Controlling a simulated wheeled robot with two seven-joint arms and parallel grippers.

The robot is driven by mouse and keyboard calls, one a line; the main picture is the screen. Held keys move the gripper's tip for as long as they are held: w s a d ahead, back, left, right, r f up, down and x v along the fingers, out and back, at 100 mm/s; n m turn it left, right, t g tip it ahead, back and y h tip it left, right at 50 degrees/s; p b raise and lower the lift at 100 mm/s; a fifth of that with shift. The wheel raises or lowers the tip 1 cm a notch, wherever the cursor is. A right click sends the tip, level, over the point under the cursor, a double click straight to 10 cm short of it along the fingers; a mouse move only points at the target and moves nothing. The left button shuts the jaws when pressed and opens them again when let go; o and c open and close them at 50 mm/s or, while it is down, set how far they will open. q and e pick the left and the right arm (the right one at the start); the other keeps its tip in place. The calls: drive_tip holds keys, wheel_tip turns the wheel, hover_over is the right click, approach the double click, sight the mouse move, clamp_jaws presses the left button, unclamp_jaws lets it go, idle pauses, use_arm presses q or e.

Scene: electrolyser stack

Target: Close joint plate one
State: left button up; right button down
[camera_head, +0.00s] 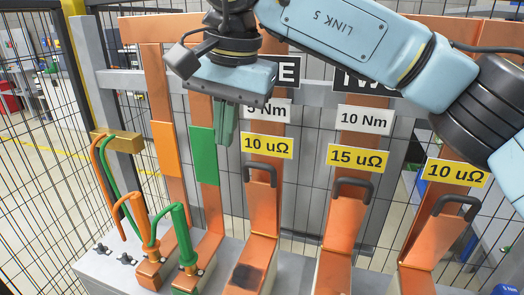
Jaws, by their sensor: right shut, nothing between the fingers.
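Joint plate one (263,212) is the copper plate at the left of three, below a partly hidden sign ending in "E". Its black handle (262,169) stands at its upper end, under a yellow "10 uΩ" label (267,145). A dark patch (246,276) marks the copper below the plate. I cannot tell whether the plate touches the copper behind it. My right gripper (223,140) points down, shut and empty, above and left of the handle and apart from it in the picture. It covers part of the sign and copper bar. My left gripper is not in view.
Two similar handled plates (345,222) (433,236) stand to the right, one under a "15 uΩ" label. Orange and green cable clamps (181,238) stand at lower left on the grey base (95,268). Mesh fencing surrounds the stack. My right arm crosses the upper right.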

drive_tip(key=w+d+r+t+h, duration=0.1)
drive_tip(key=w+d+r+h, duration=0.15)
drive_tip(key=d, duration=0.25)
drive_tip(key=x, duration=0.9)
drive_tip(key=shift+w, duration=0.1)
drive_tip(key=shift+a+t, duration=0.15)
drive_tip(key=shift+t, duration=0.15)
